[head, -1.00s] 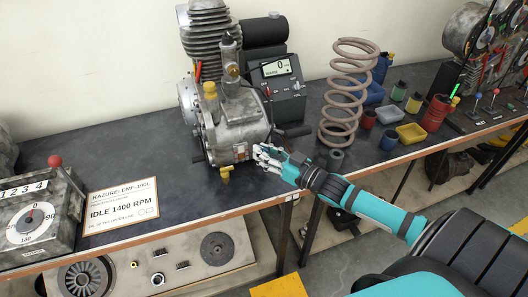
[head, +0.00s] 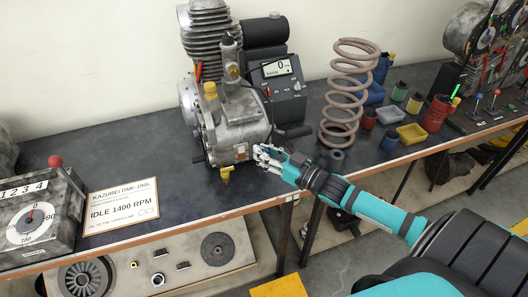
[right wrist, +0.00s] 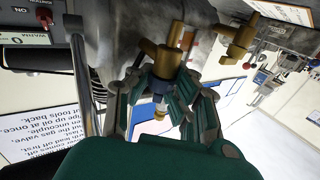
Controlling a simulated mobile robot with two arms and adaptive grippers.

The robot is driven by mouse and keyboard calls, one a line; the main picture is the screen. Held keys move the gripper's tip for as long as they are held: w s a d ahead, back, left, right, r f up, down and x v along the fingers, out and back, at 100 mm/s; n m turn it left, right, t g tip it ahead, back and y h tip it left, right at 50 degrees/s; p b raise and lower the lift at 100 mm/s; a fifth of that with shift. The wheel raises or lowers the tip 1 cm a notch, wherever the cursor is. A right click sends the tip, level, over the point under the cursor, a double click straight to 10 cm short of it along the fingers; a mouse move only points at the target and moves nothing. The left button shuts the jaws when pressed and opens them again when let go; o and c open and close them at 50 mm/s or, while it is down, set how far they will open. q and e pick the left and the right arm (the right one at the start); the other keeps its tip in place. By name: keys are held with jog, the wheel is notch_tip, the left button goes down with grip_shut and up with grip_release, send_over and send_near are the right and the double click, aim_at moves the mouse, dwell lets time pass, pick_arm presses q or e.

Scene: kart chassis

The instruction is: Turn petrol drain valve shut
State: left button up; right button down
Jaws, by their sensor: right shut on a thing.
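The grey engine (head: 232,130) stands on the dark bench. A brass valve (head: 225,174) sticks out low on its front in the head view. My right gripper (head: 262,155) is at the engine's lower right side, just right of that valve. In the right wrist view, the fingers of my right gripper (right wrist: 168,98) are shut around a brass valve with a dark blue collar (right wrist: 162,70). A second brass valve (right wrist: 241,36) stands apart from the fingers, up and to the right. No label shows which one is the petrol drain valve. My left gripper is out of view.
A black meter (head: 282,80) stands behind the engine, and a large coil spring (head: 347,95) to its right. An idle-speed card (head: 122,205) and a counter box (head: 35,215) are at the left.

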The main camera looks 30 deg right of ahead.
jog(key=shift+s+f, duration=0.1)
jog(key=shift+f, duration=0.15)
jog(key=c, duration=1.6)
grip_release()
jog(key=shift+c, duration=0.2)
jog(key=o, duration=0.5)
jog(key=shift+r, duration=0.2)
jog(key=shift+s, duration=0.1)
jog(key=v, duration=1.2)
